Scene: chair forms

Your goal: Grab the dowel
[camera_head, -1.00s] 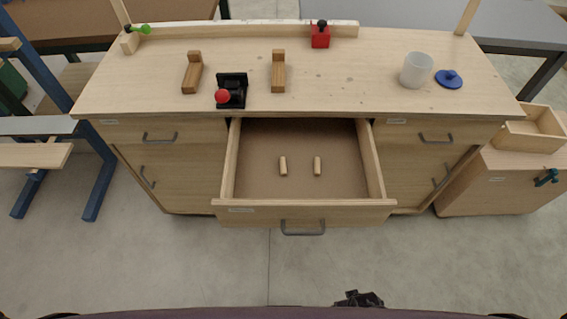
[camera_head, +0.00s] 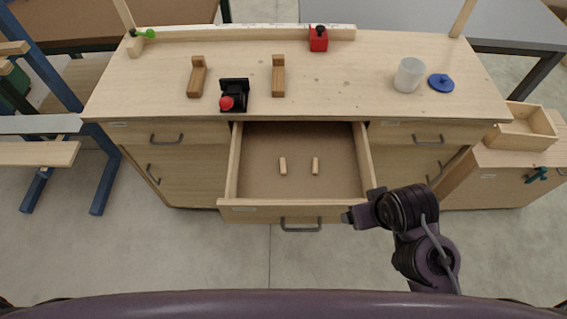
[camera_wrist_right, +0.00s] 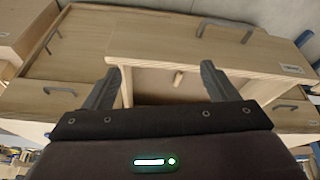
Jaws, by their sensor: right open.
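Two short wooden dowels lie in the open drawer (camera_head: 255,185). The left dowel (camera_head: 283,166) and the right dowel (camera_head: 315,166) stand apart from each other on the drawer floor. My right gripper (camera_head: 348,216) is just in front of the drawer's front right corner, outside it. In the right wrist view its two fingers (camera_wrist_right: 160,82) are spread with nothing between them, and one dowel (camera_wrist_right: 179,78) shows beyond them inside the drawer. The other dowel cannot be made out there. My left gripper is not in view.
The workbench top (camera_head: 330,95) holds two wooden L-shaped blocks, a black device with a red knob (camera_head: 234,95), a red box (camera_head: 318,40), a white cup (camera_head: 409,75) and a blue lid (camera_head: 441,83). The drawer's raised walls surround the dowels. Floor in front is clear.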

